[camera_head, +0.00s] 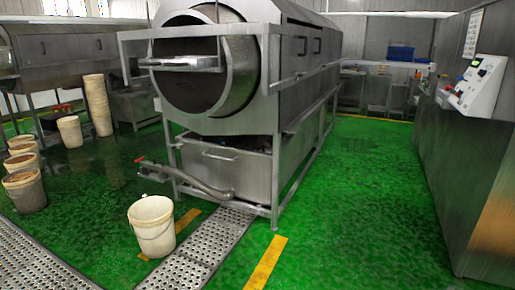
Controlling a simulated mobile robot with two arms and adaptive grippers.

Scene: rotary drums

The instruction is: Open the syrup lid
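I cannot pick out a syrup container or a syrup lid with certainty. A large steel rotary drum (243,75) stands in a metal frame at the centre, with its round open end facing me. A steel box with a handle (222,175) sits under the drum's front end. Neither of my grippers is in view.
A pipe with a red handle (190,180) juts out low at the drum's front. Metal floor grating (205,245) runs below it. Several buckets (24,190) stand at left. A steel cabinet (460,150) with a control box (478,82) is at right. The green floor (365,200) between is clear.

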